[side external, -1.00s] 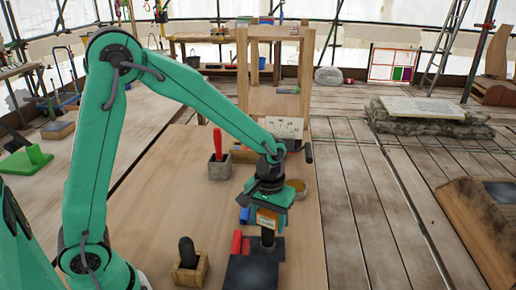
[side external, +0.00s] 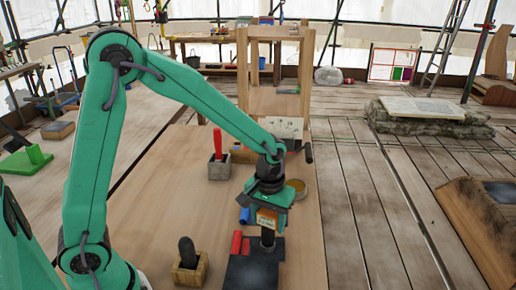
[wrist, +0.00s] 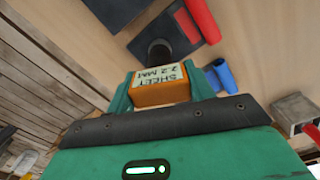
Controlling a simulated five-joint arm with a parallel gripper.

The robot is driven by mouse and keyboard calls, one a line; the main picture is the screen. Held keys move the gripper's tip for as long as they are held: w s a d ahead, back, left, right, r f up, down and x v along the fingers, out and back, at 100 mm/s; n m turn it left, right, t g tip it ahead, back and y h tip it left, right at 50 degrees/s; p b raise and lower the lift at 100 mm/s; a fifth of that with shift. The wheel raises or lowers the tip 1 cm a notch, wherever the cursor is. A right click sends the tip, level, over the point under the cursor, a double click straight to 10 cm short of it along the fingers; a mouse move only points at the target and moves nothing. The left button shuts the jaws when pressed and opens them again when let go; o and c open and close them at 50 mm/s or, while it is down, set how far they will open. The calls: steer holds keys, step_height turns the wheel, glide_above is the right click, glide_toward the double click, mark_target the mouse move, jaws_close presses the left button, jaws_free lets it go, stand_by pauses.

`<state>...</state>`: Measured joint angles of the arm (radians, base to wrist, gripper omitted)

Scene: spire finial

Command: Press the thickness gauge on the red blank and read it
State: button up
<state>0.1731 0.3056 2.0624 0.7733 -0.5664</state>
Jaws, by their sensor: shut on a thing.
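My gripper (wrist: 165,88) is shut on the thickness gauge, an orange block (wrist: 160,94) with a pale face reading "SHEET 2.2 MM". The gauge also shows in the side view (side external: 266,218), below my green jaws. A dark round stem (wrist: 159,51) reaches from the gauge toward a dark plate (side external: 246,272). Its contact point is hidden, so I cannot tell which surface it touches. Red pieces, probably the red blank (side external: 237,241), lie beside the stem and along the plate; red also shows in the wrist view (wrist: 201,20).
Blue cylinders (wrist: 222,74) lie close to the gauge. A grey holder (side external: 219,168) with a red handle stands behind. A wooden holder (side external: 190,268) with a dark knob stands front left. A round tan dish (side external: 297,188) is beside my gripper. The board is clear at left.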

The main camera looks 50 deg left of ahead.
steer(key=shift+f, duration=0.1)
stand_by(0.5)
steer(key=shift+r, duration=2.55)
